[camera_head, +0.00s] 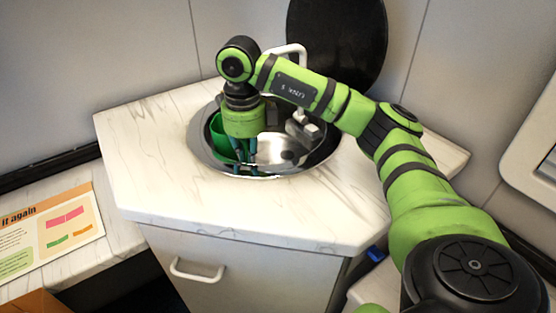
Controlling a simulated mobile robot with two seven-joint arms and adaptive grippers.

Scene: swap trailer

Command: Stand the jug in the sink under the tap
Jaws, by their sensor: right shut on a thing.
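The green jug (219,142) is inside the round metal sink (204,164), at its left side. My right arm reaches over the sink from the right. My right gripper (246,161) points down into the bowl, shut on the jug, and hides much of it. I cannot tell whether the jug's base touches the sink floor. The white tap (291,48) shows as a curved piece behind my arm at the back of the sink, partly hidden. My left gripper is out of view.
The sink is set in a marble-patterned counter (150,150) with bare room on both sides. A black round lid (345,35) stands upright behind it. A cabinet handle (196,271) sticks out below. A printed card (55,230) lies on the lower left surface.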

